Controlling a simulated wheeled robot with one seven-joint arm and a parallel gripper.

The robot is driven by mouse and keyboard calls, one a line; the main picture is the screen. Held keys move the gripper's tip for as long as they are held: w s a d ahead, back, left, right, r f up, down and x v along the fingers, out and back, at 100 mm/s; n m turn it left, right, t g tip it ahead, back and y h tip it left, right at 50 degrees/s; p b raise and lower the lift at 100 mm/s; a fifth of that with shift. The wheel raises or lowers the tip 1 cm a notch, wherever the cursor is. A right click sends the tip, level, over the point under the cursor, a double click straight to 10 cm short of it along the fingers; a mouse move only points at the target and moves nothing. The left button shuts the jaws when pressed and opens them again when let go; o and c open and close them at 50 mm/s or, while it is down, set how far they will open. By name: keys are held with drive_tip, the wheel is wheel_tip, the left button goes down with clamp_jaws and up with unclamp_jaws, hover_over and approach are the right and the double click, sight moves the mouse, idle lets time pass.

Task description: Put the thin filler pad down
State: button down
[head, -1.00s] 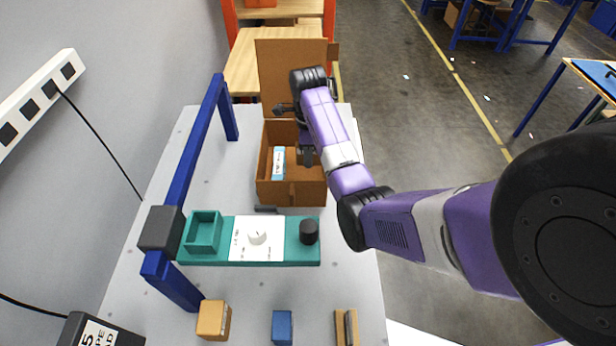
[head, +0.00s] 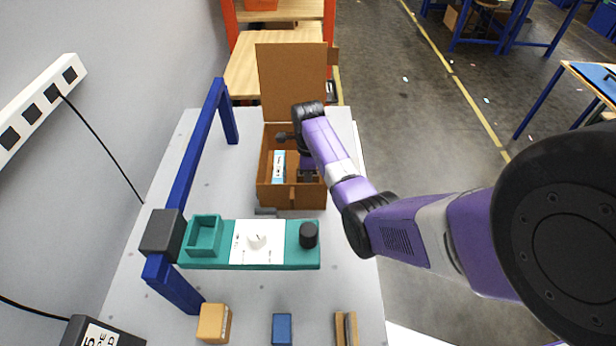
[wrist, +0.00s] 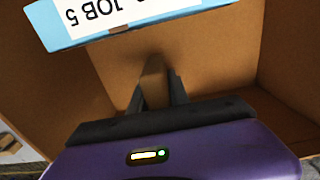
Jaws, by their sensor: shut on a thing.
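The thin filler pad (wrist: 154,82) is a small brown piece held upright between the two dark fingers of my gripper (wrist: 156,92) in the wrist view. My gripper is shut on it. In the head view my gripper (head: 307,175) is down inside the open brown carton (head: 291,196), on its right side. The pad itself cannot be made out there. I cannot tell whether its lower edge touches the carton floor.
A blue-and-white labelled box (head: 279,168) lies in the carton left of my gripper; its label (wrist: 112,15) reads "JOB 5". The carton lid (head: 290,80) stands open behind. A teal plotter tray (head: 300,262), an orange block (head: 213,323), a blue block (head: 282,328) and tan strips (head: 340,328) are nearer.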

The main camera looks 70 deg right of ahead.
drive_tip(key=c, duration=1.2)
unclamp_jaws()
drive_tip(key=shift+f, duration=0.1)
drive_tip(key=shift+c, duration=0.2)
wheel_tip(320, 180, up, 12)
drive_tip(key=shift+r+b, duration=0.15)
drive_tip(key=shift+b, duration=0.2)
